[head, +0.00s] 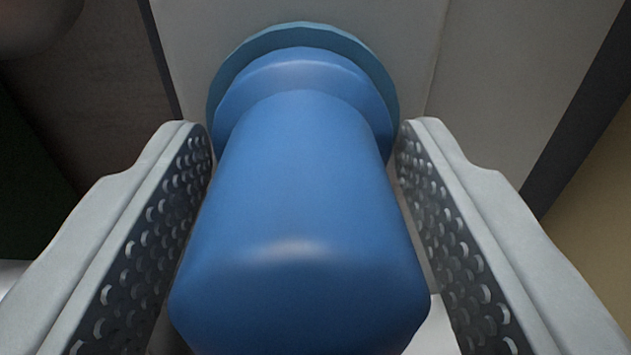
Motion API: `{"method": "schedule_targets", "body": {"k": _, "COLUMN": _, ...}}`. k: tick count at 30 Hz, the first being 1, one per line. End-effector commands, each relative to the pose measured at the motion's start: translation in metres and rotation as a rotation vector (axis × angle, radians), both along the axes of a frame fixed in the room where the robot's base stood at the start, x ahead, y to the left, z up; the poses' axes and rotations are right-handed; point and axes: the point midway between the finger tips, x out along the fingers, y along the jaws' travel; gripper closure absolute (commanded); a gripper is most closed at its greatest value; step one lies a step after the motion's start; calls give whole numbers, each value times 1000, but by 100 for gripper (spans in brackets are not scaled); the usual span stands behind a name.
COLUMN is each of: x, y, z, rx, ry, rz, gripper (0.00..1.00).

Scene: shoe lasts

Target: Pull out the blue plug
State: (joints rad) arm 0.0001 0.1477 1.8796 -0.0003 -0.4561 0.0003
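The blue plug (300,210) fills the middle of the head view. It has a thick rounded body toward me and a wider collar at its far end. The collar sits against a teal-blue ring (303,36) on a pale grey panel (400,45). My gripper (303,130) is around the plug, one finger on each side, with perforated inner pads. Narrow gaps show between the pads and the plug's body, so the fingers look open and not closed on it. Whether the fingertips touch the collar I cannot tell.
A dark brown surface (90,110) lies left of the panel, with a rounded brownish object (35,25) in the top left corner. A dark strip (580,130) and a tan surface (595,225) are at the right.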

Motion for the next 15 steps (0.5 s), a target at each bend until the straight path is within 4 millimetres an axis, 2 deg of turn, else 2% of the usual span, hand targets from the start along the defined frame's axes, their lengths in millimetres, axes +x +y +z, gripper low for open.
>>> {"method": "schedule_targets", "body": {"k": 1, "x": 1, "y": 0, "z": 1, "rx": 0, "ry": -3, "rz": 0, "gripper": 58}}
{"method": "schedule_targets", "body": {"k": 6, "x": 1, "y": 0, "z": 2, "rx": 0, "ry": -3, "rz": 0, "gripper": 88}}
{"method": "schedule_targets", "body": {"k": 15, "x": -6, "y": 0, "z": 2, "rx": 0, "ry": -3, "rz": 0, "gripper": 88}}
